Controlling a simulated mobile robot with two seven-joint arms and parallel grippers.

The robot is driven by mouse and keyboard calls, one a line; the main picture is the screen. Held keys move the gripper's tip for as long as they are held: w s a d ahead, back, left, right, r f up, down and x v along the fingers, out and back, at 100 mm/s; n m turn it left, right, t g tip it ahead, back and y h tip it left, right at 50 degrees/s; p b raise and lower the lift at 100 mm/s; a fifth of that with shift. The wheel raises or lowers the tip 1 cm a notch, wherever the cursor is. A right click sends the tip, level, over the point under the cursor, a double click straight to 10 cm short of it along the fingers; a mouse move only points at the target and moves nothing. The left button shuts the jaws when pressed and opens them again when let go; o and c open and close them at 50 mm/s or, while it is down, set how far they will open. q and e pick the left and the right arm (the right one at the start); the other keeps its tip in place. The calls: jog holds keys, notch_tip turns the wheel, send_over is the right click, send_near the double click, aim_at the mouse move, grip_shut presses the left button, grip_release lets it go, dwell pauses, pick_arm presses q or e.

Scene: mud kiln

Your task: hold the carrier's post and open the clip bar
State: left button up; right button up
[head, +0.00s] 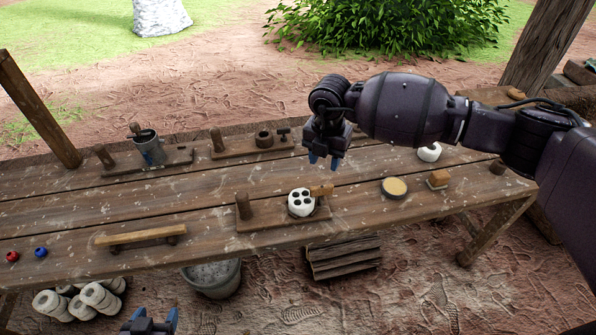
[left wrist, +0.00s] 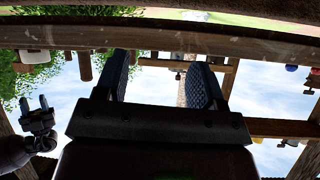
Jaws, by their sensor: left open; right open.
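A wooden carrier board (head: 262,222) lies near the table's front edge. Its upright post (head: 243,206) stands at its left end. A white round piece with dark holes (head: 301,203) sits on its right part, and a small wooden bar (head: 321,190) lies at that piece's upper right; whether it is latched I cannot tell. My right gripper (head: 322,160) is open and empty, above the table behind the white piece. My left gripper (head: 149,322) is open, low in front of the table, apart from the carrier; its fingers (left wrist: 163,85) show empty in the left wrist view.
Two similar boards with posts stand at the back, one with a metal cup (head: 151,150), one with a dark ring (head: 264,139). A wooden bar on feet (head: 140,236), red and blue beads, a round tin (head: 394,187) and a brush (head: 438,180) flank the carrier. A bucket (head: 212,278) stands below.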

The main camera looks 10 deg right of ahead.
pick_arm(q)
jog(key=w+d+r+t, duration=0.1)
jog(key=w+d+r, duration=0.15)
jog(key=w, duration=0.25)
jog(key=n+t+h, duration=0.4)
jog(key=n+t, duration=0.1)
jog(key=n, duration=2.5)
send_near(243, 193)
jog(key=shift+d+f, duration=0.55)
jog(key=shift+d, duration=0.35)
jog(key=n, duration=0.1)
jog(key=a+n+y, duration=0.1)
jog(key=n, duration=0.1)
jog(key=shift+w+f, duration=0.15)
jog(key=shift+a+n, duration=0.2)
jog(key=shift+n, duration=1)
jog(key=shift+w+d, duration=0.25)
jog(key=shift+w, duration=1.55)
jog(key=shift+w+d, duration=0.25)
jog(key=shift+w, duration=1.5)
jog(key=shift+w+d, duration=0.25)
jog(key=shift+w, duration=1.55)
